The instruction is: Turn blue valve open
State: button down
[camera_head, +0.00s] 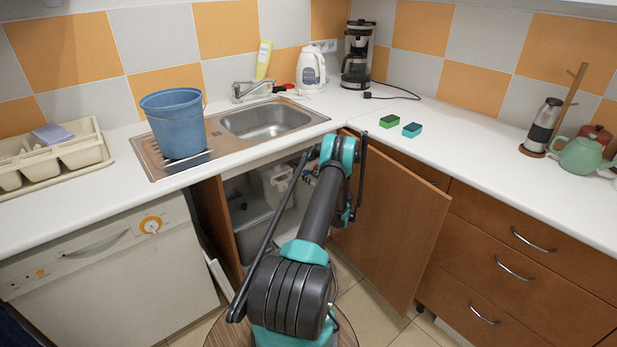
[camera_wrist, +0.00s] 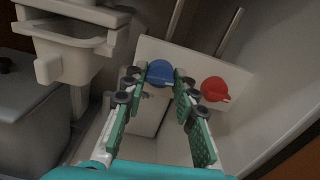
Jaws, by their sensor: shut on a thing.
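The blue valve (camera_wrist: 159,71) sits on a white panel (camera_wrist: 190,62) in the wrist view, near the top middle. My gripper (camera_wrist: 158,82) has one green-padded finger on each side of the valve and is shut on it. The fingers partly cover the valve's sides, so its exact turn is hard to judge. In the head view my arm reaches into the open cabinet under the sink, and its own links hide the valve and the fingertips.
A red valve (camera_wrist: 214,89) is close to the right finger. Metal pipes rise above the panel. White plastic containers (camera_wrist: 78,35) stand to the left. The open cabinet door (camera_head: 395,220) is close to my arm's right side, below the countertop (camera_head: 460,160).

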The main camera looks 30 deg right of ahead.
jog(key=shift+s+m, duration=0.1)
jog(key=shift+m, duration=0.4)
jog(key=c, duration=1.2)
grip_release()
jog(key=s, duration=0.7)
jog(key=shift+s+d, duration=0.2)
jog(key=shift+d, duration=0.1)
